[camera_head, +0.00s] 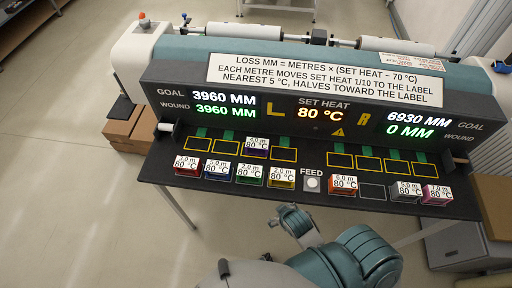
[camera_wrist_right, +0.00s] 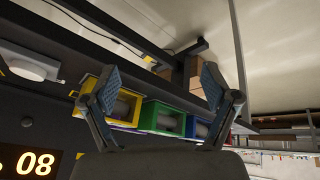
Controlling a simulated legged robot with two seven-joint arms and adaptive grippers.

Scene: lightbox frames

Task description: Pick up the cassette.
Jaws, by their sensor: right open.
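Several labelled cassettes sit on the console's front ledge: red (camera_head: 186,165), blue (camera_head: 217,170), green (camera_head: 250,174), yellow (camera_head: 281,178), orange (camera_head: 342,185), grey (camera_head: 407,191) and pink (camera_head: 437,194). A purple cassette (camera_head: 257,146) sits in the row behind, in an outlined slot. The right wrist view, turned over, shows the yellow (camera_wrist_right: 127,106), green (camera_wrist_right: 163,117) and blue ones beyond my right gripper (camera_wrist_right: 160,82). That gripper is open and empty, its fingers spread across the view. My left gripper is not in view.
A round FEED button (camera_head: 312,183) sits between yellow and orange cassettes; it also shows in the right wrist view (camera_wrist_right: 33,66). An empty ledge place (camera_head: 372,191) lies between orange and grey. Display panel (camera_head: 310,112) rises behind. Cardboard boxes (camera_head: 128,126) stand left.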

